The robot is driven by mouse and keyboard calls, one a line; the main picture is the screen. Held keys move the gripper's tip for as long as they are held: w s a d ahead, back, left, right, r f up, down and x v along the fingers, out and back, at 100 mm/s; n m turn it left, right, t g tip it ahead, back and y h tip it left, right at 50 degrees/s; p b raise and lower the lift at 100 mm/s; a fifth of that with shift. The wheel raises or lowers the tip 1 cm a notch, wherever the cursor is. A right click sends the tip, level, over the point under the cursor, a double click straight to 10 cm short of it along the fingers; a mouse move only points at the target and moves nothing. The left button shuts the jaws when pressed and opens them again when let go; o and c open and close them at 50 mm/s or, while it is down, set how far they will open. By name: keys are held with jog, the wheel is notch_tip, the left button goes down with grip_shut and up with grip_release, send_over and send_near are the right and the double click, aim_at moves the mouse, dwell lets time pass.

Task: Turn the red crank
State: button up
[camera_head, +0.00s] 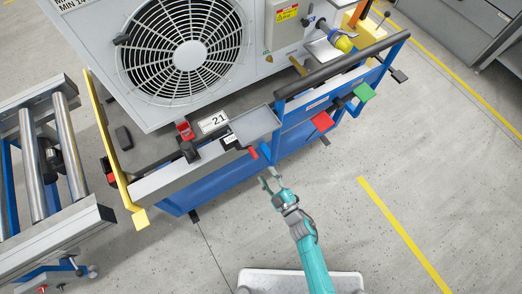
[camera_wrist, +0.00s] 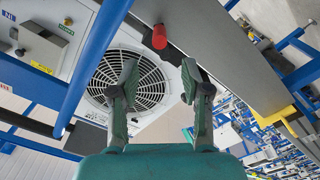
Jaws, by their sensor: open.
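The red crank shows as a small red grip (camera_head: 253,153) at the near edge of the blue-framed station cart, below a grey tray. In the wrist view the red grip (camera_wrist: 159,37) stands above the gap between my fingertips; its arm and pivot are hard to make out. My teal gripper (camera_head: 268,179) is open and empty, just off the cart's edge, a little below and right of the red grip. In the wrist view my gripper (camera_wrist: 160,75) has its two fingers spread apart, neither visibly touching the grip.
A large fan unit (camera_head: 188,55) stands on the cart. A grey tray (camera_head: 255,124), a red plate (camera_head: 322,121) and a green plate (camera_head: 364,91) are along the cart's near side. A roller conveyor (camera_head: 32,160) stands at left.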

aim_at(250, 148)
jog(key=x, duration=1)
jog(key=shift+w+a, duration=0.25)
jog(key=shift+w, duration=0.1)
grip_shut()
